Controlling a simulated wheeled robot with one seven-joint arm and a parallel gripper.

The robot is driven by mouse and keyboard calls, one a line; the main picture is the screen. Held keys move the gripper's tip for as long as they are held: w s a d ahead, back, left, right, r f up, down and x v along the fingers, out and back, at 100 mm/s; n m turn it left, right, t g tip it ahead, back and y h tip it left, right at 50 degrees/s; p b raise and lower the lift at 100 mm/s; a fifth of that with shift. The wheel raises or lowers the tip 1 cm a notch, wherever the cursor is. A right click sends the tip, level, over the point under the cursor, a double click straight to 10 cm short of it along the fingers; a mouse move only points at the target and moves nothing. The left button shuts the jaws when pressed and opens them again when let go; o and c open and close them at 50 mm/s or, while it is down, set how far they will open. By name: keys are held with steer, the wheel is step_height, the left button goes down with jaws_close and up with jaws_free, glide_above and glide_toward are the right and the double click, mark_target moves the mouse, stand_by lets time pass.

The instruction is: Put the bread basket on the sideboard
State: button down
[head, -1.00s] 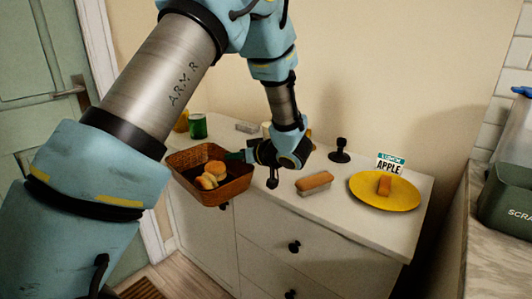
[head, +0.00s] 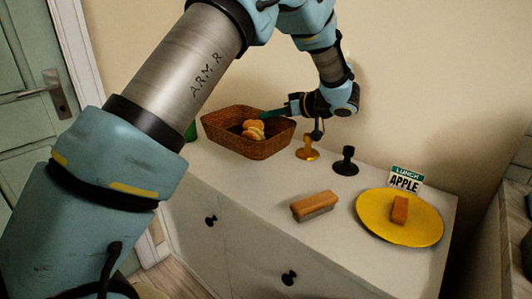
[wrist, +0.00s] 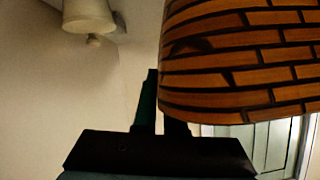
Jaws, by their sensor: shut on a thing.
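The bread basket (head: 223,137) is brown woven wicker with several bread rolls (head: 254,130) in it. It is roughly level over the back left of the white sideboard (head: 250,187); I cannot tell whether its base touches the top. My gripper (head: 272,113) is shut on the basket's right rim, with the arm reaching in from above. In the wrist view, the basket's woven side (wrist: 240,65) fills the upper right and the dark green fingers (wrist: 160,115) meet it. The hold on the rim is partly hidden there.
A green can (head: 190,131) is partly hidden left of the basket. A gold stand (head: 307,149) and a black stand (head: 346,162) are right of it. A brush (head: 315,206) and a yellow plate (head: 385,226) with an orange-brown block are further right. The front-left top is clear.

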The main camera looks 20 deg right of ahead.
steer(key=shift+w+d+f+p, duration=0.1)
steer(key=shift+f+p, duration=0.3)
steer(key=shift+f, duration=2.1)
steer(key=shift+w+d+f+p, duration=0.1)
steer(key=shift+f+p, duration=0.3)
steer(key=shift+f, duration=2.05)
steer(key=c, duration=1)
jaws_free()
steer(key=shift+f, duration=0.1)
